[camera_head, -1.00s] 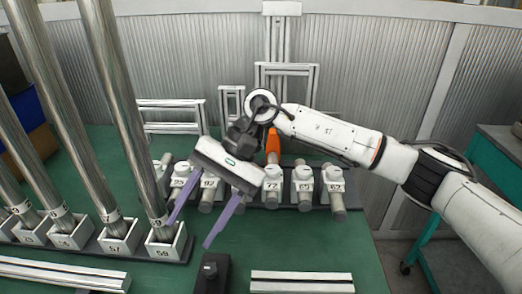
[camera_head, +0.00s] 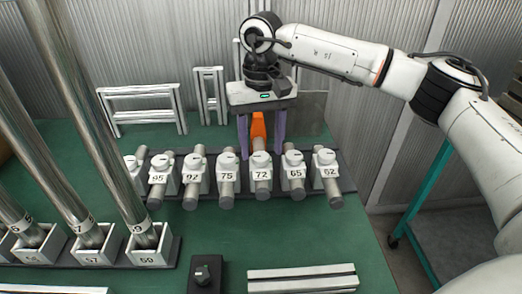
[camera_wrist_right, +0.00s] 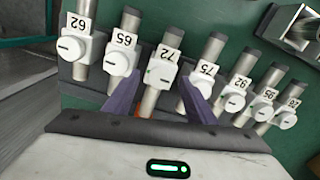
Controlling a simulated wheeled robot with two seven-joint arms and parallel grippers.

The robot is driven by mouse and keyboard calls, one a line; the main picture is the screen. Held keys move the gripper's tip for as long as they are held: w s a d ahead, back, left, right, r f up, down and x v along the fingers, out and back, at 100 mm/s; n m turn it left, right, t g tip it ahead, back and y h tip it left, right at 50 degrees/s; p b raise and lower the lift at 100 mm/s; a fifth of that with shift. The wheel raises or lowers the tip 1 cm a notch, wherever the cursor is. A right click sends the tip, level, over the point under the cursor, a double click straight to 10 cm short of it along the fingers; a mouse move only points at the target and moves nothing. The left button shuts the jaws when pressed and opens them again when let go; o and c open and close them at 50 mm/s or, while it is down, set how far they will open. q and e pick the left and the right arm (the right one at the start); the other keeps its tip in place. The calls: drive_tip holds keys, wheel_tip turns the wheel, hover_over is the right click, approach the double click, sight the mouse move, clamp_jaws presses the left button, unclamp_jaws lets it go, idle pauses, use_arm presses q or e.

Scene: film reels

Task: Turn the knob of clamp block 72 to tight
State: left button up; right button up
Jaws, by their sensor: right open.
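Clamp block 72 (camera_head: 261,172) is a white block with a round white knob on top, around a grey metal rod, in the row on the dark rail. In the right wrist view clamp block 72 (camera_wrist_right: 163,72) is at the centre, its label upside down and a dark line across its knob. My right gripper (camera_head: 260,148) is open and points down, its two purple fingers on either side of block 72's knob. The wrist view also shows the gripper's tips (camera_wrist_right: 160,75) left and right of the knob, with nothing clamped. Whether they touch it I cannot tell.
Clamp block 65 (camera_head: 293,172) and clamp block 75 (camera_head: 227,172) stand close on either side. An orange piece (camera_head: 258,127) is behind block 72. Tall metal tubes (camera_head: 110,150) stand at left. A dark box with a knob (camera_head: 206,272) is in front.

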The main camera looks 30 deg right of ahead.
drive_tip(key=shift+f, duration=0.8)
use_arm(q)
drive_tip(key=shift+w+r, duration=0.1)
drive_tip(key=shift+w, duration=0.1)
use_arm(e)
drive_tip(key=shift+f, duration=0.15)
drive_tip(key=c, duration=1)
use_arm(q)
drive_tip(key=shift+w+r, duration=0.1)
drive_tip(key=shift+w, duration=0.05)
use_arm(e)
drive_tip(key=shift+c, duration=0.2)
